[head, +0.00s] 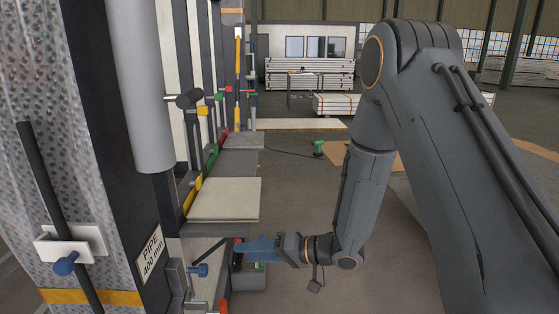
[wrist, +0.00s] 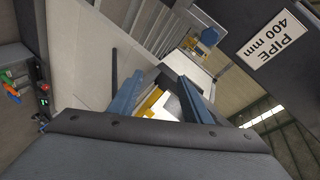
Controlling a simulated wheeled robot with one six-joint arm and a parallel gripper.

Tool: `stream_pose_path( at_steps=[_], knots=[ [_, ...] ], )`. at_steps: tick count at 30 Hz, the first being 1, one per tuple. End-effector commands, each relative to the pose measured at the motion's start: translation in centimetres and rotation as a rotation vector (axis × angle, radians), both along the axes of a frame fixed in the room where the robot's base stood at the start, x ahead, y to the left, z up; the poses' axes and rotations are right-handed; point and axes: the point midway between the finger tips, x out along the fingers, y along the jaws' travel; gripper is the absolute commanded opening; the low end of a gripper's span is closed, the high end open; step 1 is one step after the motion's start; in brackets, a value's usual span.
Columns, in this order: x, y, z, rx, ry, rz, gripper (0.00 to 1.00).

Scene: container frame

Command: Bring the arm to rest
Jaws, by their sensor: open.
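My gripper (head: 256,249) is at the lower middle of the head view, with its blue fingers pointing left toward the container frame. It is below the level of a pale plate (head: 225,198) on a grey shelf. In the wrist view my gripper (wrist: 162,98) has its two blue fingers spread apart. It is open, and I see nothing held between them. A yellow part and a bright pale surface show beyond the fingers. My arm is bent, coming down from the right side of the head view.
The frame stands close on the left, with a "PIPE 400 mm" label (head: 151,256) and a blue-knobbed clamp (head: 199,270). A grey box (head: 249,277) sits below my fingers. A green drill (head: 318,148) stands farther back. Open floor (head: 300,190) lies right of the shelves.

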Motion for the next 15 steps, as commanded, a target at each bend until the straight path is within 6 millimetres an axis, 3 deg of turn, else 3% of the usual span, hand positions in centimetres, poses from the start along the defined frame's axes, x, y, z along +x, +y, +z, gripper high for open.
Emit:
stream_pose_path(
  at_steps=[3, 7, 11, 15],
  knots=[
    [4.0, -4.5, 0.5, -0.245, -0.131, -0.17, 0.44],
    [6.0, -11.0, 0.9, -0.524, -0.188, -0.315, 0.44],
    [4.9, -17.8, 1.6, -0.786, -0.156, -0.412, 0.44],
    [0.3, -24.1, 2.5, -1.019, -0.03, -0.448, 0.44]
  ],
)
